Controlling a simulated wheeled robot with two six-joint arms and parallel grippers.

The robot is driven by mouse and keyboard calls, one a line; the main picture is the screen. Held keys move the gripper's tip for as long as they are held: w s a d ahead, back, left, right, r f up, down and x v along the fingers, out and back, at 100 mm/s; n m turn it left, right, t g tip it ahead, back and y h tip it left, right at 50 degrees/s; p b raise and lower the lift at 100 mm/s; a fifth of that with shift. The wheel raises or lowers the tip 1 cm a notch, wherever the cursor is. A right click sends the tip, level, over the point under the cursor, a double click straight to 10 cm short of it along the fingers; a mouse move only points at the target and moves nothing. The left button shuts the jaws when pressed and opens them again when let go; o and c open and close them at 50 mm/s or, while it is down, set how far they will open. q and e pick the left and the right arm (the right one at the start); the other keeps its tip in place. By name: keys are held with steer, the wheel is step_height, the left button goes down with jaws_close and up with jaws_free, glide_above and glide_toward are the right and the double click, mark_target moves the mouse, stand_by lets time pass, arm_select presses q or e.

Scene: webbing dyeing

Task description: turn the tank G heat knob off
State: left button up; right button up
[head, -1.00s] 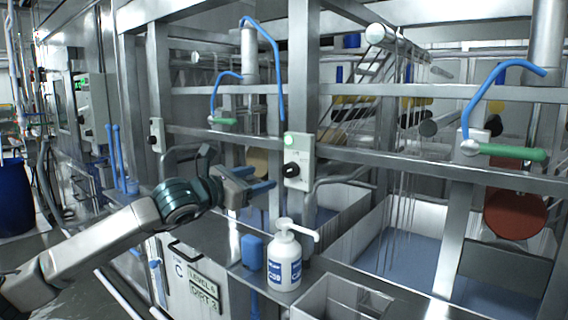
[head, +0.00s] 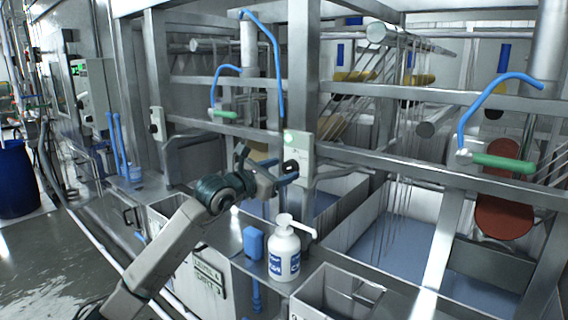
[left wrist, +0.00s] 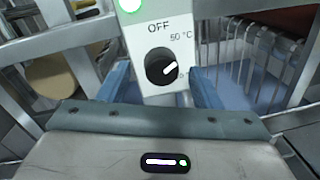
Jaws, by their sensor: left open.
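The heat knob (left wrist: 161,66) is a round black dial with a white pointer mark, on a pale control box (head: 299,147). In the left wrist view the pointer aims up and right, towards the "50 °C" print and away from "OFF" above the dial. A green lamp (left wrist: 131,4) glows at the top of the box. My left gripper (head: 288,172) is open in front of the box's lower part. In the left wrist view its blue fingers stand either side of the dial, with gaps visible. No letter G is readable. My right gripper is out of view.
Steel rails and posts frame the tanks. Another small control box (head: 157,123) is farther left. A blue barrel (head: 17,180) stands at far left.

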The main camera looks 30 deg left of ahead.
arm_select(q)
steer(key=shift+w+d, duration=0.15)
steer(key=shift+w, duration=0.65)
